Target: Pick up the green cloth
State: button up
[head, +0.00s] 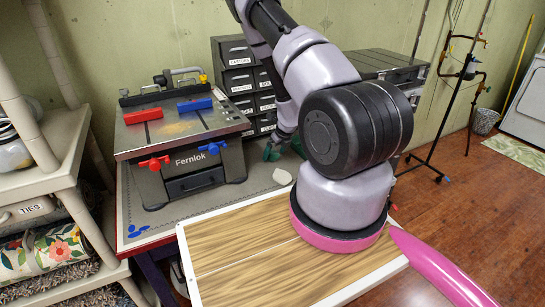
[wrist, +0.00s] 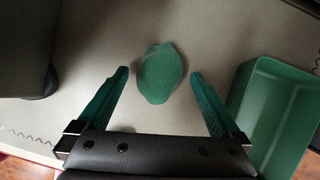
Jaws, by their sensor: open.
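The green cloth (wrist: 160,76) is a small, rounded, crumpled lump on the grey mat in the wrist view. My gripper (wrist: 160,73) is open, with one green finger at each side of the cloth in the picture and visible gaps on both sides. I cannot tell how far the fingertips are above the mat. In the head view my gripper (head: 284,150) shows partly behind my arm, low over the mat, to the right of the grey machine. I cannot make out the cloth there.
A green open bin (wrist: 272,115) stands close by the right finger. The Fernlok machine (head: 185,140) stands to the left, and black drawer units (head: 240,80) behind. A pale lump (head: 282,177) lies on the mat (head: 225,196). A wooden board (head: 240,255) is in front.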

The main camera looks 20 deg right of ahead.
aim_at(274, 153)
jog(key=shift+w+f, duration=0.2)
jog(key=shift+f, duration=0.25)
jog(key=shift+a, duration=0.1)
jog(key=c, duration=1.3)
jog(key=shift+r, duration=0.15)
notch_tip(274, 153, up, 10)
jog(key=shift+f, duration=0.1)
